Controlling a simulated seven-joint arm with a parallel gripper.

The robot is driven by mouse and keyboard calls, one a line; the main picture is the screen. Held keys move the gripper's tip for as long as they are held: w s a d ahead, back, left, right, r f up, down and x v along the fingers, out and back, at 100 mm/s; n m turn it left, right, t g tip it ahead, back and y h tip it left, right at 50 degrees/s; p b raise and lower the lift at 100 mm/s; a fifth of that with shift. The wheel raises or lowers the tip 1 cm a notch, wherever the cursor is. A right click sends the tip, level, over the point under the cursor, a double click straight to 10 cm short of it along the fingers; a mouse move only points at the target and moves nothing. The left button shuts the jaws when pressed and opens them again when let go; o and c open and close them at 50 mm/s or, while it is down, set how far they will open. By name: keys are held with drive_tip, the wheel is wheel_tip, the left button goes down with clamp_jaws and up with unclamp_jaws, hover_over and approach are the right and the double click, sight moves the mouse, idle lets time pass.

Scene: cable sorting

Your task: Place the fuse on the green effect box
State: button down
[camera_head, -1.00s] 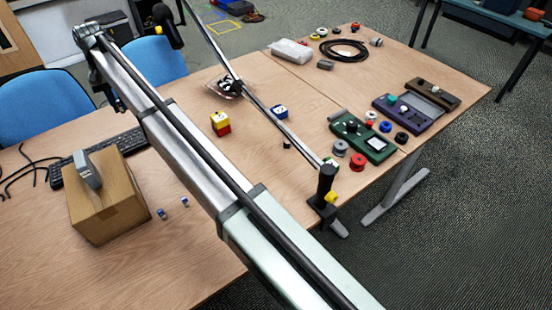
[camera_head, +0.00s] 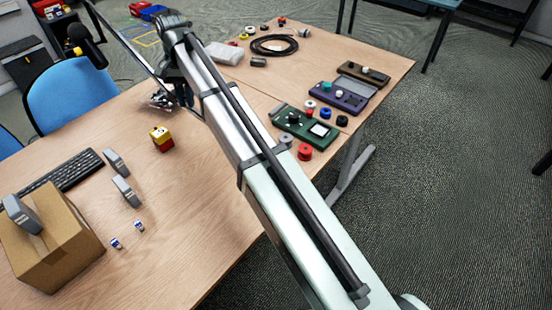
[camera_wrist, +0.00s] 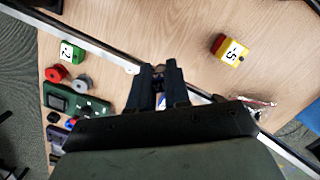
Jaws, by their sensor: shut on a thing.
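The green effect box (camera_head: 303,129) lies on the right table, with a dark knob and a white panel. It also shows at the left of the wrist view (camera_wrist: 78,104). My gripper (camera_wrist: 160,72) is above the wooden table, to the right of the green box in the wrist view. Its dark fingers are closed on a small dark thing, seemingly the fuse (camera_wrist: 159,69), mostly hidden between the fingertips. In the head view my arm hides the fingertips and the fuse.
Red (camera_head: 305,152) and grey spools stand beside the green box. A purple box (camera_head: 337,97) and brown box (camera_head: 363,73) lie beyond it. A yellow-red cube (camera_head: 160,138), green cube (camera_wrist: 70,52) and clear bag (camera_wrist: 255,103) are nearby. A carton (camera_head: 50,240) stands front left.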

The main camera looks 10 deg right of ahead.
drive_tip(key=s+d+m+y, duration=0.1)
drive_tip(key=s+d+m, duration=0.25)
drive_tip(key=d, duration=0.95)
drive_tip(key=s+d+m, duration=0.2)
drive_tip(key=d+m, duration=0.2)
drive_tip(key=d, duration=0.9)
drive_tip(key=shift+s+d+f, duration=0.1)
drive_tip(key=shift+d+f, duration=0.05)
drive_tip(key=shift+f, duration=4.75)
drive_tip(key=shift+d+f, duration=0.1)
drive_tip(key=shift+f, duration=4.8)
drive_tip(key=shift+f, duration=0.1)
drive_tip(key=c, duration=1.1)
unclamp_jaws()
wheel_tip(320, 180, up, 12)
drive_tip(key=w+d, duration=0.1)
drive_tip(key=shift+w+d, duration=0.15)
